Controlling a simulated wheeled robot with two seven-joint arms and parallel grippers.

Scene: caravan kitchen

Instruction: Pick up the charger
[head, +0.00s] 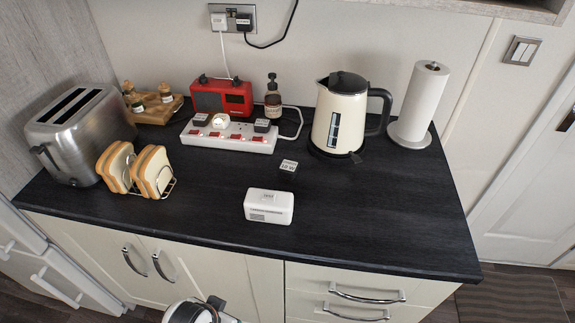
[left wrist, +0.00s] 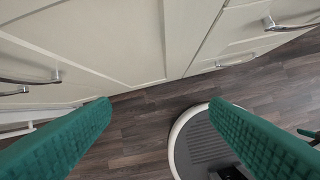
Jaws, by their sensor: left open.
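A white, box-shaped charger (head: 269,206) lies on the dark worktop near its front edge, in the middle of the head view. It has small markings on its top and front. My left gripper (left wrist: 160,104) shows in the left wrist view as two green ribbed fingers, wide apart and empty. It points down at the floor in front of the cupboards, away from the charger. My right gripper is in neither view.
A power strip (head: 228,137) with plugs and a red radio (head: 222,98) stand behind. A kettle (head: 340,115) and paper roll (head: 420,103) stand at right, a toaster (head: 80,135) and toast rack (head: 137,171) at left. The worktop (head: 380,220) right of the charger is clear.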

